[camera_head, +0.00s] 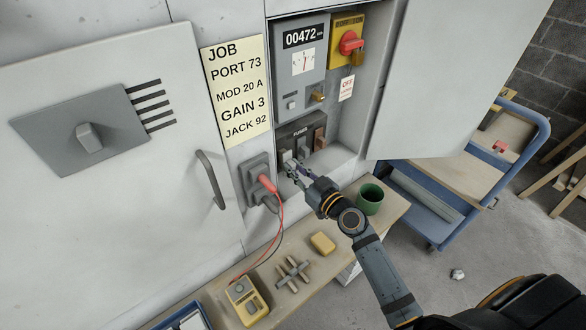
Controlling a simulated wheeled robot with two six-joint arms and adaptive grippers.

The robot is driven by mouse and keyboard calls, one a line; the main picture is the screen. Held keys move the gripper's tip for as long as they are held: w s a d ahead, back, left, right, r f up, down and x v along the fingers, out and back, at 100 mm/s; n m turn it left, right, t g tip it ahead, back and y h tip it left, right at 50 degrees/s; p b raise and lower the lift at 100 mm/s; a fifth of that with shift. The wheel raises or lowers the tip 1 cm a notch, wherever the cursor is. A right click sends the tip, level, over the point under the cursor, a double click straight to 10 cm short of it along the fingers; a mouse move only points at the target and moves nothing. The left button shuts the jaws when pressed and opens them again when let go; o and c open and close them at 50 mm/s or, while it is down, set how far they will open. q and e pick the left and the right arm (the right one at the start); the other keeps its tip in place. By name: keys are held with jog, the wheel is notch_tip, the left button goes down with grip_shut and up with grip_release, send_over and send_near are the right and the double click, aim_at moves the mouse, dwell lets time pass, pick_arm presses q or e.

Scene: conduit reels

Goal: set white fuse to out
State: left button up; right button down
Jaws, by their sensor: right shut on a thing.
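The fuse panel (296,128) sits low in the open cabinet recess, with a row of fuses. The white fuse (286,156) is the leftmost in the row. A grey fuse (302,151) and a brown fuse (320,139) stand to its right. My right gripper (292,168) reaches up from the lower right and is shut on the lower part of the white fuse. The fingers hide part of it, so I cannot tell how far it sits in its holder. My left gripper is not in view.
The open cabinet door (440,80) stands right of the recess. Below, a bench (350,237) carries a green mug (370,198), a yellow block (322,243) and a yellow meter (246,299). The meter's red lead runs up to a wall socket (257,180). A blue cart (440,228) stands right.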

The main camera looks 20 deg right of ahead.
jog(key=c, duration=1.3)
grip_release()
jog(key=v, duration=0.7)
jog(key=shift+s, duration=0.2)
jog(key=shift+d, duration=0.1)
